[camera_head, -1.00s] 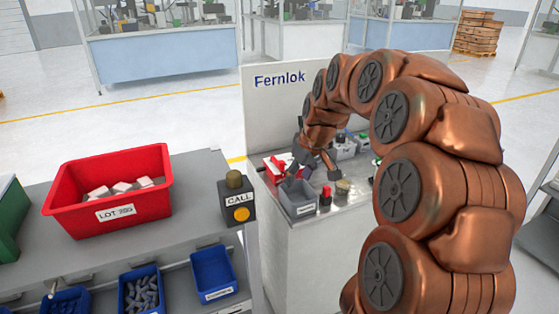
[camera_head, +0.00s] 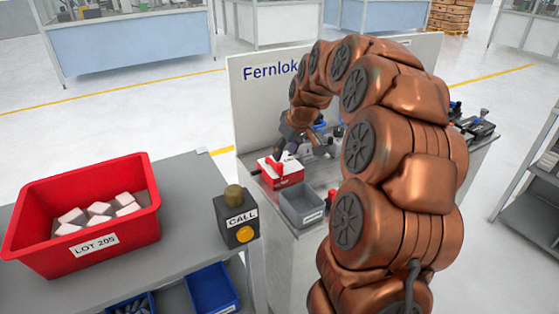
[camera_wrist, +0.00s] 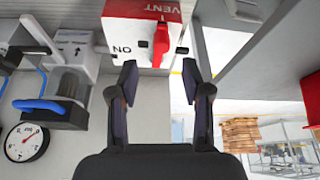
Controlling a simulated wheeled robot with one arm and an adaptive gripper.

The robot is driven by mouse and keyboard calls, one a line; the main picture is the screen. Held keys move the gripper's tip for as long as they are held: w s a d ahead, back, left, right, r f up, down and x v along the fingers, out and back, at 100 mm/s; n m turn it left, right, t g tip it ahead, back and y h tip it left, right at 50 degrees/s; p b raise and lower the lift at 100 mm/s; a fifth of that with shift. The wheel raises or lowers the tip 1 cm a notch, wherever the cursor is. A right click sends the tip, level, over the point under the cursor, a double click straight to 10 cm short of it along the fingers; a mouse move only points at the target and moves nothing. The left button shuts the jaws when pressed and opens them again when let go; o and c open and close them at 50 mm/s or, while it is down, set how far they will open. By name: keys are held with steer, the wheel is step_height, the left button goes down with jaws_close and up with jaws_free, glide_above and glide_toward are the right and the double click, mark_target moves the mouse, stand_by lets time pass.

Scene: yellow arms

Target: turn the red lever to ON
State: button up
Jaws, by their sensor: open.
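The red lever (camera_wrist: 160,45) is on a red and white box (camera_wrist: 126,30) at the top of the wrist view. The box bears the words VENT and ON, and ON is printed beside the lever, to its left in this view. In the head view the box (camera_head: 289,174) stands at the left end of the Fernlok bench, with the lever (camera_head: 275,165) small on it. My gripper (camera_wrist: 160,80) is open and empty. Its two fingers point at the lever, one to each side of its line, apart from it. In the head view my gripper (camera_head: 303,147) is just behind the box.
A grey bin (camera_head: 300,206) stands in front of the box. A white Fernlok panel (camera_head: 255,105) rises behind the bench. A gauge (camera_wrist: 26,142) and a blue-handled device (camera_wrist: 68,95) are at the left of the wrist view. A red crate (camera_head: 80,245) and CALL box (camera_head: 236,214) are nearer.

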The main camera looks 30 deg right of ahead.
mark_target(280, 164)
steer(key=p+x, duration=0.1)
steer(key=x, duration=0.5)
steer(key=shift+a+f, duration=0.15)
jaws_close()
stand_by(0.5)
